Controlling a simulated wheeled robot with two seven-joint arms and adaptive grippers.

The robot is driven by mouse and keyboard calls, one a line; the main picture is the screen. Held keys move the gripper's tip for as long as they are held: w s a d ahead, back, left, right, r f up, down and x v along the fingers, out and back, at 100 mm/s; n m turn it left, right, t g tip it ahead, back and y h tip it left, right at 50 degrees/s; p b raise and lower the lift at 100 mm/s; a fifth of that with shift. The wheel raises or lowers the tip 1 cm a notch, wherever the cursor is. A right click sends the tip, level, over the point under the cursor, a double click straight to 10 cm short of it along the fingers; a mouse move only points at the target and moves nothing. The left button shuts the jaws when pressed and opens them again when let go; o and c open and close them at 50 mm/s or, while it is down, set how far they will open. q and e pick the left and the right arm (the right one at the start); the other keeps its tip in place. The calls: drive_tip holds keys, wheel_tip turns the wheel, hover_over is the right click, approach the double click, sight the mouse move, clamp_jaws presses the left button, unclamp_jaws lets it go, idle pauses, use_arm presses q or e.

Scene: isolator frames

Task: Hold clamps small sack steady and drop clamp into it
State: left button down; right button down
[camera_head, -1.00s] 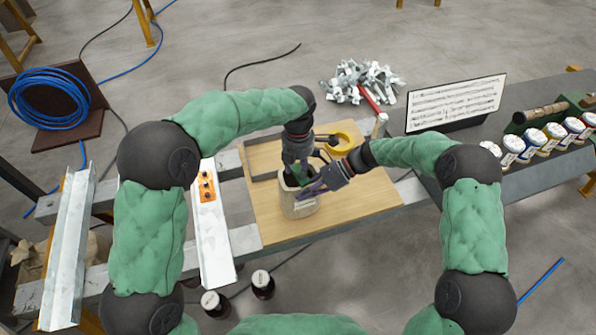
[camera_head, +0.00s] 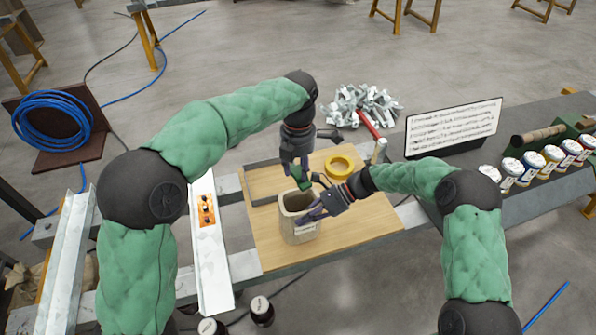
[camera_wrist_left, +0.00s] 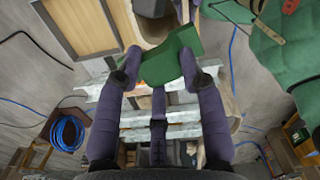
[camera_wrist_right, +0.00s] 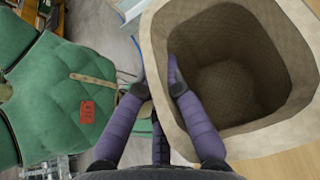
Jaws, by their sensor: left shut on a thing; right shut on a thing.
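The small sack (camera_head: 297,228) is a beige open-topped bag standing upright on the wooden board. In the right wrist view its inside (camera_wrist_right: 228,90) looks empty. My right gripper (camera_head: 312,214) is shut on the sack's rim, with one finger inside the wall; it also shows in the right wrist view (camera_wrist_right: 155,85). My left gripper (camera_head: 298,176) is above the sack, shut on a green clamp (camera_wrist_left: 168,60). The clamp hangs over or close to the sack's mouth; the exact offset is unclear.
A yellow tape ring (camera_head: 339,166) lies on the wooden board (camera_head: 355,222). A pile of metal pieces (camera_head: 360,106) and a red-handled tool (camera_head: 368,123) lie behind. A sign (camera_head: 453,128) and several jars (camera_head: 540,162) stand to the right. An orange piece (camera_head: 207,211) lies on a metal channel at left.

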sight(294, 181)
use_arm(q)
drive_tip(key=shift+a+r, duration=0.3)
drive_tip(key=shift+a, duration=0.3)
drive_tip(key=shift+f, duration=3.05)
drive_tip(key=c, duration=0.7)
unclamp_jaws()
wheel_tip(294, 181, up, 12)
